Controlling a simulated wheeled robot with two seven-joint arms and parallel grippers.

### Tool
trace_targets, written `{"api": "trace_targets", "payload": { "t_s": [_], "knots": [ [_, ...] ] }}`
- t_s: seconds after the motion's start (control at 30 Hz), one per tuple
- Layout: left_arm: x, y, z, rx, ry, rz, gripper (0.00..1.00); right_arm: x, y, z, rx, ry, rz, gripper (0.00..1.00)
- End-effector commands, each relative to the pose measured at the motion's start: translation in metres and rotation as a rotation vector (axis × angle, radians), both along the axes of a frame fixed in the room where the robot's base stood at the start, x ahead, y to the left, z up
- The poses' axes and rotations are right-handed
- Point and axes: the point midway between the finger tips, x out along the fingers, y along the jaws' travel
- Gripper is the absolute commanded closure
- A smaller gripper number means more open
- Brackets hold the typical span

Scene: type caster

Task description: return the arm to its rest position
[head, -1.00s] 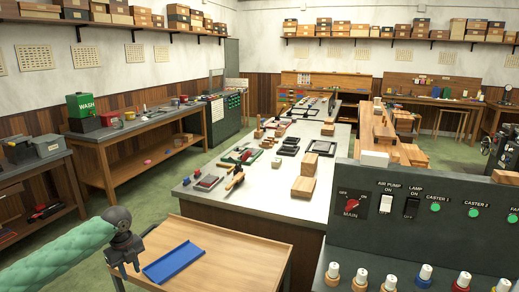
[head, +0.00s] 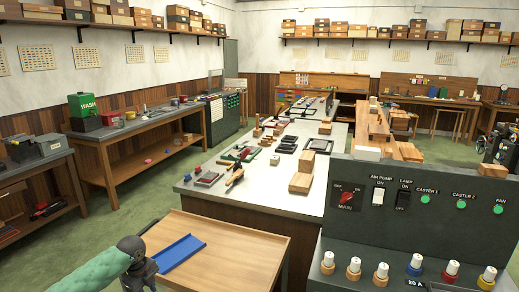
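My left arm comes in from the lower left in a green padded sleeve, and its dark wrist joint shows at the bottom of the head view. My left gripper (head: 140,278) is at the lower edge, in front of the wooden cart, and its fingers are mostly cut off or too dark to read. A blue tray (head: 180,251) lies on the cart's top (head: 235,262), just right of my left wrist. My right gripper is not in view.
A dark control panel (head: 425,215) with switches, lamps and several capped fuses stands close at the right. A long grey-topped bench (head: 265,200) with tools and wooden blocks stands behind the cart. Green floor (head: 145,205) is free at the left.

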Motion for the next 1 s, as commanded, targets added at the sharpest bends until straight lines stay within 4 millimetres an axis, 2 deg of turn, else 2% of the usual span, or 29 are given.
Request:
{"api": "trace_targets", "payload": {
  "t_s": [0.03, 0.27, 0.57, 0.77, 1.0],
  "knots": [
    [-0.003, -0.009, -0.018, -0.014, -0.001, 0.032, 0.71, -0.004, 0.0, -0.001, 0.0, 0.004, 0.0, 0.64],
    [-0.022, -0.048, -0.105, -0.079, -0.027, 0.279, 0.71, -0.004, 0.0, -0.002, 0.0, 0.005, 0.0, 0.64],
    [-0.074, -0.092, -0.221, -0.159, -0.035, 0.64, 0.71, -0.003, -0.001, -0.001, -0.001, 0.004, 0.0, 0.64],
    [-0.128, -0.117, -0.295, -0.2, -0.027, 0.887, 0.71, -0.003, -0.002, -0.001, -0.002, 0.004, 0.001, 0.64],
    [-0.213, -0.143, -0.377, -0.225, -0.006, 1.184, 0.71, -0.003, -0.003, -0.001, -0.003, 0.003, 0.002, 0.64]
  ]
}}
